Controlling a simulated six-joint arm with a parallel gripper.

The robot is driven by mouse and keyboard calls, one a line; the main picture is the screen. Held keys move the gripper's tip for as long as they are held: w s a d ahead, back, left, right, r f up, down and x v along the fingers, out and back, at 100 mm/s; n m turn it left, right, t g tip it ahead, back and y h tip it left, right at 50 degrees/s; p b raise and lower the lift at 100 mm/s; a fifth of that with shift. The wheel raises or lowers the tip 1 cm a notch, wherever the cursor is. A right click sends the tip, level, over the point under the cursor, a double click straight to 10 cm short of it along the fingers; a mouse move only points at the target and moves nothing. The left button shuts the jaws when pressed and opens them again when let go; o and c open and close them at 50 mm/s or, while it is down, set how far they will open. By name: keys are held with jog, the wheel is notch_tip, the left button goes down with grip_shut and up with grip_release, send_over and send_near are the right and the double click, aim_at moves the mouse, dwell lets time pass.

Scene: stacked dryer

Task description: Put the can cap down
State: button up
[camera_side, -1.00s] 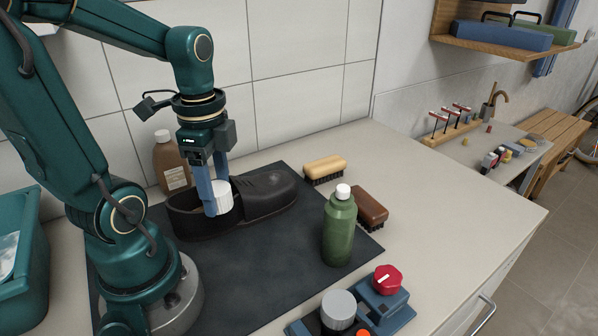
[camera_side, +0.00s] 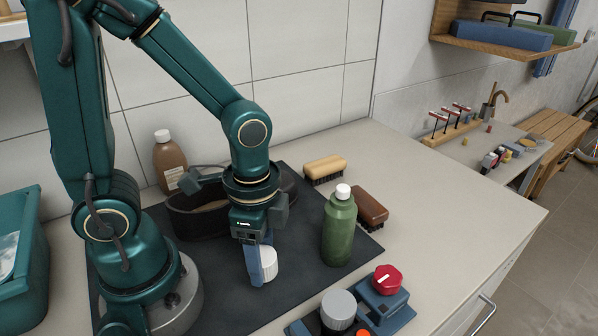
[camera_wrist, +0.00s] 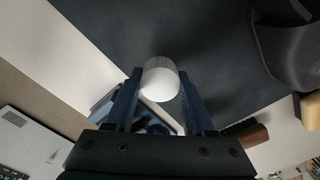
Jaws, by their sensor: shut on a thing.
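The can cap is a white cylinder (camera_side: 268,262), shut between the blue fingers of my gripper (camera_side: 262,268). In the side view it is low over the dark mat (camera_side: 215,290), left of the green bottle. I cannot tell whether it touches the mat. In the wrist view the white cap (camera_wrist: 160,78) sits between the two fingertips of my gripper (camera_wrist: 158,85), with the dark mat behind it. The left side of the cap is partly hidden by a finger in the side view.
A green bottle (camera_side: 339,230) stands close to the right. Two brushes (camera_side: 325,169) (camera_side: 370,206) lie at the back right.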

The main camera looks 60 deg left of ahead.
aim_at(265, 285)
jog(key=shift+f, duration=1.8)
jog(key=shift+f, duration=0.15)
jog(key=o, duration=1.3)
jog(key=shift+r, duration=0.2)
